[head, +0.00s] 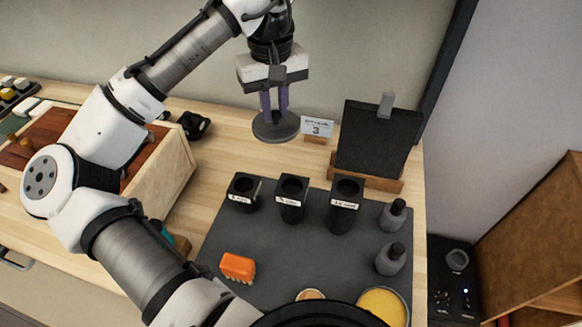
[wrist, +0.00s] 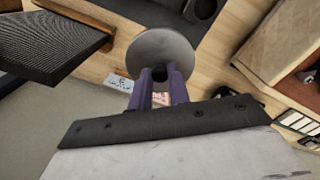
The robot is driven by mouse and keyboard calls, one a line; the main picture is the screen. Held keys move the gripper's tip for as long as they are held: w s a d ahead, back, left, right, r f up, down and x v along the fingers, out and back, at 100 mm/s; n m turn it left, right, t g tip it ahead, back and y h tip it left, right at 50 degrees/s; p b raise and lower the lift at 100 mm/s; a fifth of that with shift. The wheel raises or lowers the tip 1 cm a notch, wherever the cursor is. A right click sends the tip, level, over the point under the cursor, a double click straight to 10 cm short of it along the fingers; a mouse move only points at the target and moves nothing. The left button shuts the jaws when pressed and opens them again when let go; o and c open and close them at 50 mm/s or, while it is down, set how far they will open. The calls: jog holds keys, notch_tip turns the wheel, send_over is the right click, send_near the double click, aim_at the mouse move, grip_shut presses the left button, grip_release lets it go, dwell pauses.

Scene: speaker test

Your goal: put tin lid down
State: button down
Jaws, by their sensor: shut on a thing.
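My gripper (head: 274,100) points down in the head view, its two purple fingers shut on the small knob of a round grey tin lid (head: 276,127). The lid is held by its top, roughly level, and seems to hang above the wooden table, left of the small number card. In the wrist view the lid (wrist: 163,54) shows beyond the fingertips of my gripper (wrist: 160,84). The height of the lid over the table is hard to judge.
Three black labelled cups (head: 292,198), two grey bottles (head: 391,258) and an orange brush (head: 238,267) stand on a dark mat (head: 225,230). A black board (head: 375,138) and a number card (head: 317,127) stand at the back. A wooden box (head: 172,170) is left.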

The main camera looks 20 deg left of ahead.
jog(key=w+f+m, duration=0.2)
jog(key=f, duration=0.3)
jog(key=w+d+f+m+b, duration=0.1)
jog(key=w+f+m, duration=0.1)
jog(key=f, duration=0.4)
jog(key=w+f+m, duration=0.2)
jog(key=f+m, duration=0.1)
jog(key=f, duration=0.3)
jog(key=shift+d+f+b, duration=0.15)
jog(key=shift+d+b, duration=0.2)
jog(key=shift+b, duration=0.05)
jog(key=shift+f, duration=0.1)
jog(key=c, duration=1.3)
grip_release()
notch_tip(320, 180, up, 12)
jog(key=shift+r+b, duration=0.15)
jog(key=shift+b, duration=0.35)
jog(key=shift+s, duration=0.1)
